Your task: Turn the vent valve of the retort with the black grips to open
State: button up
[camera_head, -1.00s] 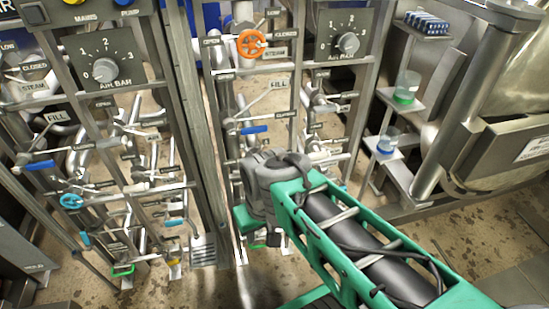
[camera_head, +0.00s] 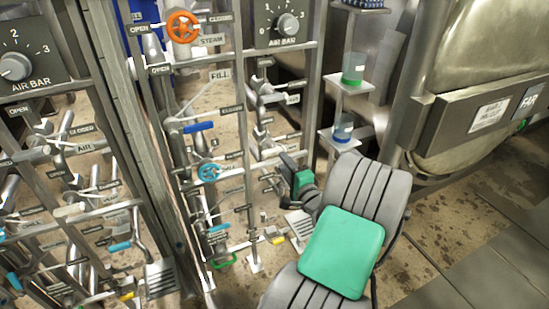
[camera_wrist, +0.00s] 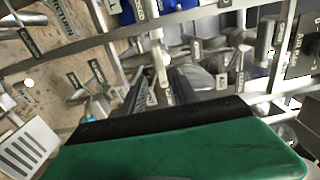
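Two valve panels fill the left and middle of the head view. I cannot read a VENT label or tell which valve is the vent valve. No black grips can be made out. Part of a steel retort (camera_head: 483,55) stands at the right. My gripper (camera_wrist: 160,82) is open and empty in the wrist view, its two dark fingers apart before pipes and small plates. In the head view my arm mostly hides it.
Shelves with a green-liquid beaker (camera_head: 353,68) and a blue-liquid beaker (camera_head: 342,132) stand right of the middle panel. Free floor (camera_head: 450,225) lies at the lower right.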

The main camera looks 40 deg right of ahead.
aim_at(276, 154)
jog(key=x, duration=0.7)
jog(key=shift+w+a, duration=0.1)
jog(key=shift+a, duration=0.1)
grip_shut()
